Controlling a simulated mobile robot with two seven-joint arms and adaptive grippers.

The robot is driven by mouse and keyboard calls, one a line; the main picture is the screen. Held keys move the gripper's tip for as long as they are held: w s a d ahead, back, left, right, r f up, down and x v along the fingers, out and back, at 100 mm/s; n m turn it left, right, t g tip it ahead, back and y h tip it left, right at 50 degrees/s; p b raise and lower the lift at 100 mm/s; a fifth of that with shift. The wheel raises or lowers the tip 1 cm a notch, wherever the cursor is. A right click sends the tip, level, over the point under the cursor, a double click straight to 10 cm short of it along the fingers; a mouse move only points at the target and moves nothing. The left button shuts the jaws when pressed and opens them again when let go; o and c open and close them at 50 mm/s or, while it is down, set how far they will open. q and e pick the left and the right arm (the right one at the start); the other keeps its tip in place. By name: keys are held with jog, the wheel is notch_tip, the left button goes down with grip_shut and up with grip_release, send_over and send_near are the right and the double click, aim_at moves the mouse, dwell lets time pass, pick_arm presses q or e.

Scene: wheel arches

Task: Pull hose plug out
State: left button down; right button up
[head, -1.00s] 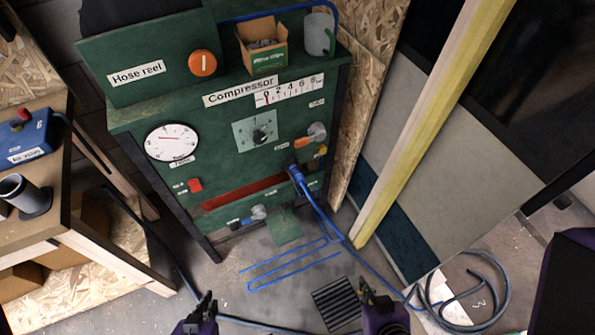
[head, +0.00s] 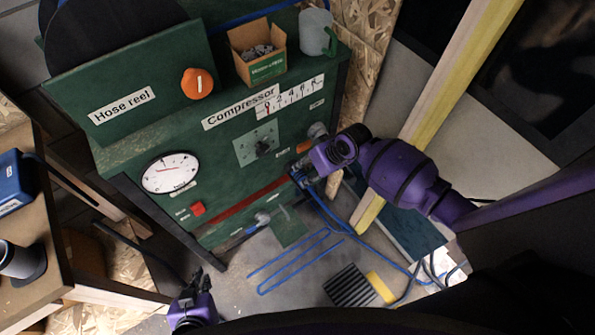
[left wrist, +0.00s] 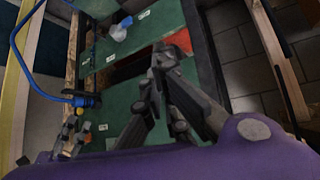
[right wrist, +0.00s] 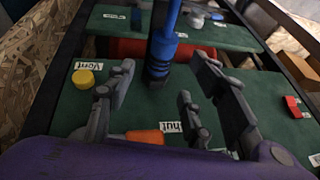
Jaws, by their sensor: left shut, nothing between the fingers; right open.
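The blue hose plug (right wrist: 163,45) sits at the green compressor panel (right wrist: 120,100), its dark collar between the spread fingertips of my right gripper (right wrist: 163,66) in the right wrist view. The fingers stand apart from it on both sides. In the head view my right gripper (head: 303,174) reaches the panel's right side and mostly hides the plug. The blue hose (head: 325,208) hangs from there to the floor. My left gripper (head: 198,283) is low in front of the panel, shut and empty; its fingers (left wrist: 160,65) also show in the left wrist view.
An orange handle (right wrist: 145,137) and a yellow knob (right wrist: 83,79) are close to my right gripper. A yellow wooden post (head: 430,120) stands right of the panel, behind my right arm. A workbench (head: 55,270) is at the left. A dark grate (head: 348,285) lies on the floor.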

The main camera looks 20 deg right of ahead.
aim_at(304, 176)
jog(key=x, duration=0.7)
jog(key=shift+s+f+b, duration=0.1)
jog(key=shift+s+b, duration=0.15)
jog(key=shift+b, duration=0.15)
grip_shut()
